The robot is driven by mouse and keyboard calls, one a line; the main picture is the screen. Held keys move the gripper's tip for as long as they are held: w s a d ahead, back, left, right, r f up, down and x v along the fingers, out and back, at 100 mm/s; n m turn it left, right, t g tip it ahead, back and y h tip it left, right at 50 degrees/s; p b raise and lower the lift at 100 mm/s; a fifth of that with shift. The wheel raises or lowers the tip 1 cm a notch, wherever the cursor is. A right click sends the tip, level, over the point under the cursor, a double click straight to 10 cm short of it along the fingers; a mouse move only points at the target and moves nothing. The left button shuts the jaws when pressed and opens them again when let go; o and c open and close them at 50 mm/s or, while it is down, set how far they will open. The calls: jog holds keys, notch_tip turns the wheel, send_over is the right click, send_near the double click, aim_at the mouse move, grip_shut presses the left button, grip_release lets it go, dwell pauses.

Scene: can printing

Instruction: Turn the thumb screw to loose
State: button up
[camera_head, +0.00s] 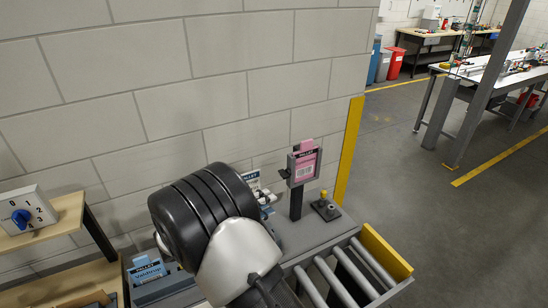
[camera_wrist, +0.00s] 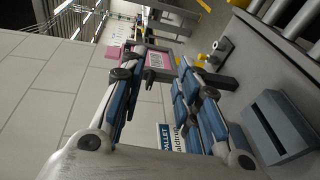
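A pink pallet card (camera_head: 304,166) sits in a dark holder (camera_head: 296,201) on an upright post. A small dark knob (camera_head: 284,174), which looks like the thumb screw, sticks out of the holder's left side. In the wrist view the pink card (camera_wrist: 155,61) and its holder lie beyond my fingertips. I cannot tell the screw clearly from the dark fingertip parts there. My gripper (camera_wrist: 155,72) is open, with its blue-padded fingers apart and nothing seen between them. In the head view my arm's black wrist hides most of it.
A small device with a yellow knob (camera_head: 323,195) stands right of the post. A roller conveyor (camera_head: 345,270) with a yellow end lies in front. A blue pallet card (camera_head: 251,179) stands behind my wrist. A block wall (camera_head: 200,90) is close behind. A rotary switch (camera_head: 21,217) is at left.

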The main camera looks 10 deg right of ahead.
jog(key=w+a+f+n+t+p, duration=0.2)
jog(key=a+t, duration=0.2)
jog(key=a, duration=0.2)
send_near(281, 175)
jog(key=x, duration=0.9)
jog(key=shift+p, duration=0.4)
jog(key=shift+d+f, duration=0.15)
grip_shut()
